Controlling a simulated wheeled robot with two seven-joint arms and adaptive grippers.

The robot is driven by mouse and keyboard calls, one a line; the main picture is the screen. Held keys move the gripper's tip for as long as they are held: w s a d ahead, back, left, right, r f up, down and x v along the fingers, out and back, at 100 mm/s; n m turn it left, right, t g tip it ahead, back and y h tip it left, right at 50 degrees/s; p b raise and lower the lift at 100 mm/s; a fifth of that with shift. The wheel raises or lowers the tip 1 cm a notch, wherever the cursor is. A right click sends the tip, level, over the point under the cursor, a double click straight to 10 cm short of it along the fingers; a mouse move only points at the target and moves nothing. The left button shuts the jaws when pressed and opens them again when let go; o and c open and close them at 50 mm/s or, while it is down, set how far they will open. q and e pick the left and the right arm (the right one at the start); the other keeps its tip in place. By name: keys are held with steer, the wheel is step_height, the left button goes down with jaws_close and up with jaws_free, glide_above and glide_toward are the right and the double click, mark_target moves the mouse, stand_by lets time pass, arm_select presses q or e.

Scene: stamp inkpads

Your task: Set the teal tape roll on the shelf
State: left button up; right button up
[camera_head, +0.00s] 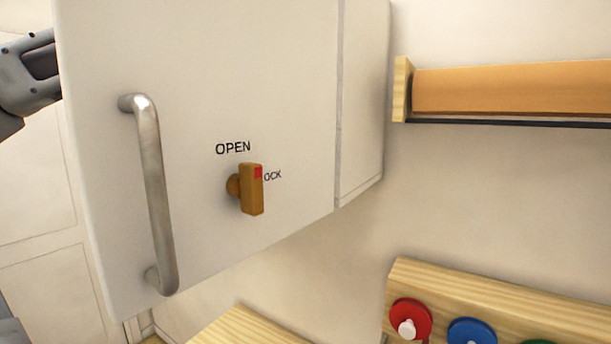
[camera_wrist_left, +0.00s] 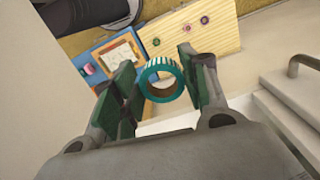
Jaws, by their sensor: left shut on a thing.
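The teal tape roll (camera_wrist_left: 147,86) shows in the left wrist view, a ring with a pale striped side. It sits between the green-padded fingers of my left gripper (camera_wrist_left: 162,84), which is shut on it. The roll is not visible in the head view. There, grey parts of my left arm come in at the upper left, and the white cabinet hides what lies beyond them. A wooden shelf (camera_head: 403,88) with an orange-brown front is on the wall at the upper right of the head view. Its upper surface cannot be seen. My right gripper is not in view.
The white cabinet (camera_head: 200,70) fills the left and middle of the head view. It has a metal handle (camera_head: 152,190) and a brown knob (camera_head: 250,190) by OPEN lettering. A wooden board (camera_head: 480,292) with coloured discs is at lower right. Bare wall lies under the shelf.

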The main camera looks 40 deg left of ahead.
arm_select(q)
steer(key=w, duration=0.5)
steer(key=w+p, duration=0.1)
steer(key=w, duration=0.4)
steer(key=w+p, duration=0.1)
steer(key=w, duration=0.5)
steer(key=shift+a, duration=0.35)
steer(key=shift+w, duration=0.55)
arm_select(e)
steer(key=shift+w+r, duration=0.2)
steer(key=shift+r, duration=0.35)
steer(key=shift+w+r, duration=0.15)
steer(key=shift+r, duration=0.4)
arm_select(q)
steer(key=shift+w, duration=0.35)
steer(key=shift+w+f+p, duration=0.15)
steer(key=shift+f+p, duration=0.15)
steer(key=shift+f, duration=1.45)
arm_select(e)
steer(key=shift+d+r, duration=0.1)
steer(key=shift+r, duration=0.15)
arm_select(q)
steer(key=shift+f, duration=0.15)
